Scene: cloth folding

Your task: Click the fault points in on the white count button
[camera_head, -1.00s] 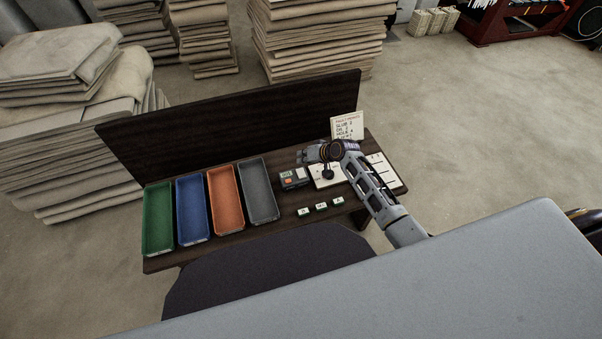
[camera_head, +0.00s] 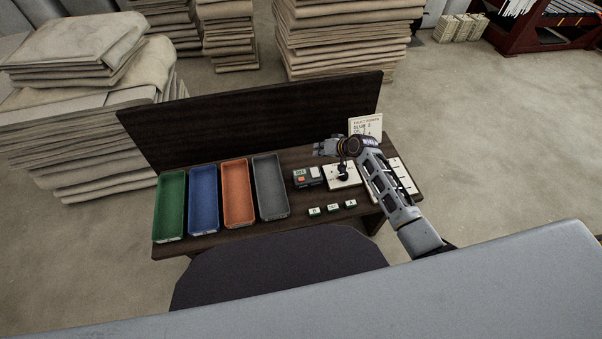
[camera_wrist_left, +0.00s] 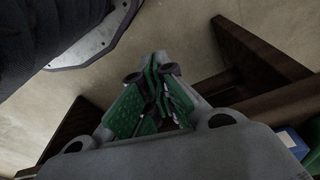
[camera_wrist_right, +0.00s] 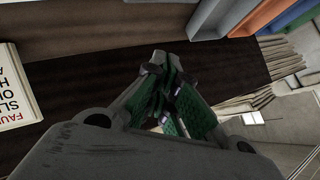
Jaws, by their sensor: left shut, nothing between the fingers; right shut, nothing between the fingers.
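A small dark grey counter device (camera_head: 308,177) with a pale display and an orange-red button sits on the dark bench (camera_head: 215,244); I cannot make out a white button on it. A fault points card (camera_head: 366,126) stands at the back right, and its edge shows in the right wrist view (camera_wrist_right: 14,88). My right gripper (camera_head: 320,149) is shut and empty, above and behind the device, apart from it. Its closed fingers show in the right wrist view (camera_wrist_right: 168,85). My left gripper (camera_wrist_left: 162,82) is shut and empty, outside the head view.
Green (camera_head: 169,205), blue (camera_head: 204,200), orange (camera_head: 237,193) and grey (camera_head: 270,186) trays line the bench's left. A white plate with a black knob (camera_head: 342,173) is right of the device. A dark back panel (camera_head: 250,118) rises behind.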

